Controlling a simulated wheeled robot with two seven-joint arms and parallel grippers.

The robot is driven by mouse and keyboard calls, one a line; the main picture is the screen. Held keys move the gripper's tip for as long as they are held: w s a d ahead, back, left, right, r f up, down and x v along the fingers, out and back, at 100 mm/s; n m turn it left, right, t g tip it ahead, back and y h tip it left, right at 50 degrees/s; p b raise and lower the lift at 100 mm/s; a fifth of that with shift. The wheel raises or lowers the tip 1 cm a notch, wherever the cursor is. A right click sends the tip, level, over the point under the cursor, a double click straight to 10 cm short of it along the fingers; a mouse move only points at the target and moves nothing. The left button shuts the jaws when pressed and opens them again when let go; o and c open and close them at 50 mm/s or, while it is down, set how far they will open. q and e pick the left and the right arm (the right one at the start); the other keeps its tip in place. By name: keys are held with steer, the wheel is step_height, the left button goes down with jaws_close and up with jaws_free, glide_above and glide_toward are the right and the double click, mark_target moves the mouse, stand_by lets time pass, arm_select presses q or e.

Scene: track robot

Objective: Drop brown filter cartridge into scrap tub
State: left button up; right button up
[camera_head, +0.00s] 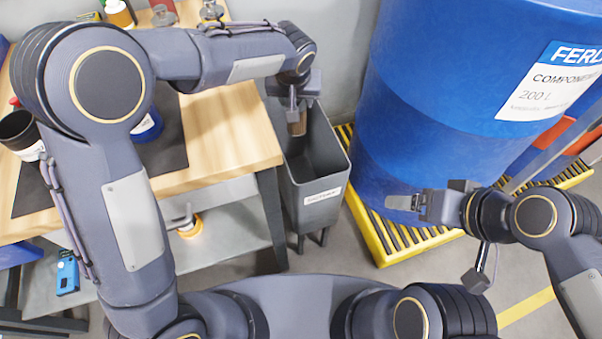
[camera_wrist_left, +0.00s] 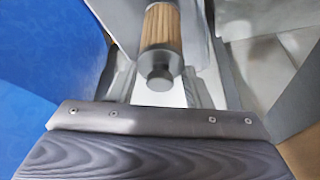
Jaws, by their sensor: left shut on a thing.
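The brown filter cartridge (camera_head: 297,124) hangs from my left gripper (camera_head: 294,108), which is shut on it. In the left wrist view the cartridge (camera_wrist_left: 161,28) shows brown pleats and a dark round end cap. The scrap tub (camera_head: 320,168) is a tall dark grey bin with a white label on its front. In the head view the cartridge appears over the tub's opening, towards its back; its exact height above the rim is hard to tell. My right gripper (camera_head: 405,202) is empty in front of the blue drum, and its finger gap is unclear.
A large blue drum (camera_head: 400,100) stands right of the tub on a yellow-edged grated pallet (camera_head: 400,250). A wooden workbench (camera_head: 230,125) with a dark mat, cup and bottles is on the left. A grey wall is behind the tub.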

arm_select(q)
step_height(320, 180, down, 4)
steer(key=shift+f+b, duration=0.1)
steer(key=shift+b, duration=1.05)
arm_select(e)
step_height(320, 180, down, 3)
steer(key=shift+r, duration=0.1)
arm_select(q)
steer(key=o, duration=1.5)
steer(key=shift+c, duration=0.2)
steer(key=p+v, duration=0.1)
steer(key=v, duration=0.7)
steer(key=shift+p, duration=0.4)
arm_select(e)
steer(key=shift+r, duration=0.8)
